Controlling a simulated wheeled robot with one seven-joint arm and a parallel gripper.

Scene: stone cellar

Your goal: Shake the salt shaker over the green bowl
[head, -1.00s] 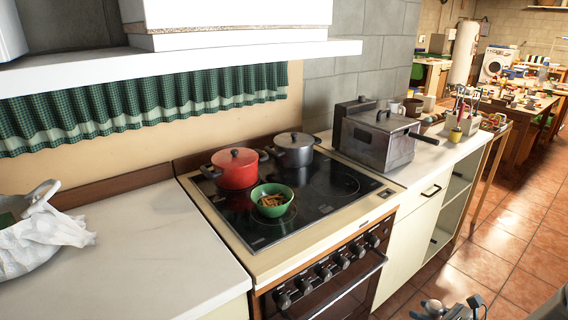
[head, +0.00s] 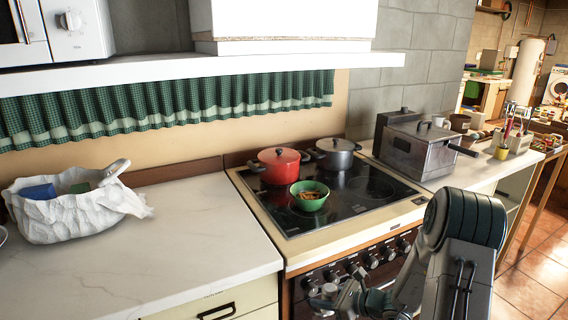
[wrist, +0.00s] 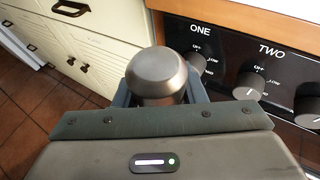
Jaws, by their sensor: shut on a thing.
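The salt shaker (wrist: 157,76) is a grey metallic cylinder with a bevelled top, seen in the wrist view. My gripper (wrist: 158,94) is shut on it, with a finger on each side. In the head view my gripper (head: 342,297) is low in front of the stove, near the knobs and below the cooktop's level. The green bowl (head: 311,204) stands on the black cooktop near its front left and holds brownish-orange pieces. The gripper is in front of the bowl and apart from it. The shaker's lower part is hidden.
Behind the bowl stand a red pot (head: 277,168) and a grey pot (head: 335,156) with lids. A metal appliance (head: 417,148) is on the right counter. A white shelf (head: 200,72) hangs above.

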